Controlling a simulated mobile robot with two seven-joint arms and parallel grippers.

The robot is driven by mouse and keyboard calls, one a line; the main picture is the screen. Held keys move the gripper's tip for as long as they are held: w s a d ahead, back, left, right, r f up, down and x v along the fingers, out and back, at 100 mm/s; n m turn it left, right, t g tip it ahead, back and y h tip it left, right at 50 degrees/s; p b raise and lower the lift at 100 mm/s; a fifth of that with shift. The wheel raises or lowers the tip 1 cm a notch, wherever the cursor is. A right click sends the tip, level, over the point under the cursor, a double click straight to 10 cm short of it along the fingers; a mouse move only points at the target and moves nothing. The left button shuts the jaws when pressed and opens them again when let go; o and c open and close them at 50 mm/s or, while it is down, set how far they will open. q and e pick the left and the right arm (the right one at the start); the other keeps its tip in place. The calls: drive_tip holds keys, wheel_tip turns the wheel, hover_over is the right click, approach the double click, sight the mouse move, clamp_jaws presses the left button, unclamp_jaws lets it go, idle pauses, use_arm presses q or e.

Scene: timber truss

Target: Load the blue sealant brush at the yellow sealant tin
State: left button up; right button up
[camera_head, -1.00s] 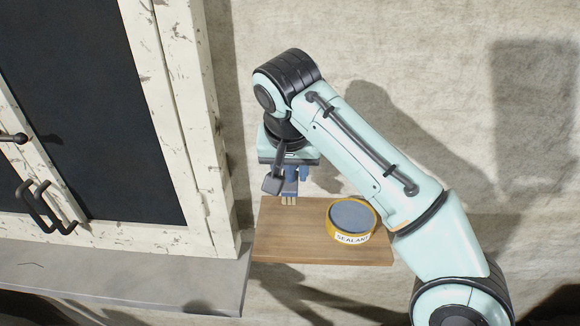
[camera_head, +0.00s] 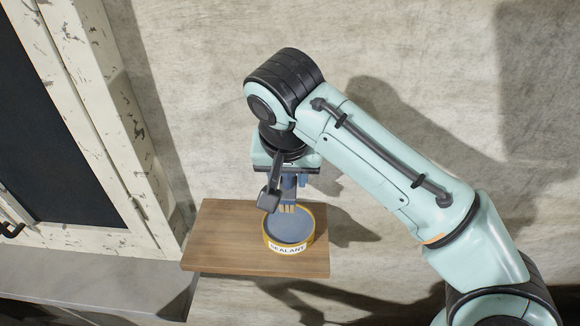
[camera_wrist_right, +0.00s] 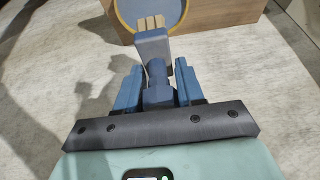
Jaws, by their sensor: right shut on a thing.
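The yellow sealant tin (camera_head: 288,245), with a grey-blue top and a "SEALANT" label, stands on a small wooden shelf (camera_head: 225,240). My right gripper (camera_head: 288,186) is over the tin, pointing down. It is shut on the blue sealant brush (camera_wrist_right: 155,52), whose pale bristles (camera_head: 287,209) point down at the tin's far rim. In the right wrist view the bristle tips overlap the tin's rim (camera_wrist_right: 178,25); I cannot tell whether they touch the contents. A grey part of my wrist hides some of the brush in the head view. My left gripper is not in view.
A white, chipped window frame (camera_head: 110,130) with a dark pane and a grey sill (camera_head: 90,285) is at the left. A rough pale wall (camera_head: 400,50) stands behind the shelf. The shelf's left half is bare.

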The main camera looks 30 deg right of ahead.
sight(289, 197)
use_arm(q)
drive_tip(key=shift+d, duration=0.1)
use_arm(e)
drive_tip(key=shift+s+f, duration=0.1)
drive_tip(key=shift+f, duration=0.05)
drive_tip(key=shift+f, duration=0.65)
wheel_tip(289, 197, down, 4)
drive_tip(key=shift+s+r+b, duration=0.1)
drive_tip(key=shift+r+b, duration=0.1)
drive_tip(key=shift+b, duration=0.7)
drive_tip(key=shift+s+f, duration=0.1)
drive_tip(key=shift+f, duration=0.2)
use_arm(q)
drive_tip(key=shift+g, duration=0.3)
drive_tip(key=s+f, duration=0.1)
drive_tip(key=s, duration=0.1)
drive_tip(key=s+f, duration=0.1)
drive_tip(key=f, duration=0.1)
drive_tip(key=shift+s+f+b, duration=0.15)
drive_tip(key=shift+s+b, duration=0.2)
use_arm(e)
drive_tip(key=shift+w+f, duration=0.1)
drive_tip(key=shift+w, duration=0.15)
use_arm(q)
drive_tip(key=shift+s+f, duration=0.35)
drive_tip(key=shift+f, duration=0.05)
use_arm(e)
drive_tip(key=shift+f, duration=0.55)
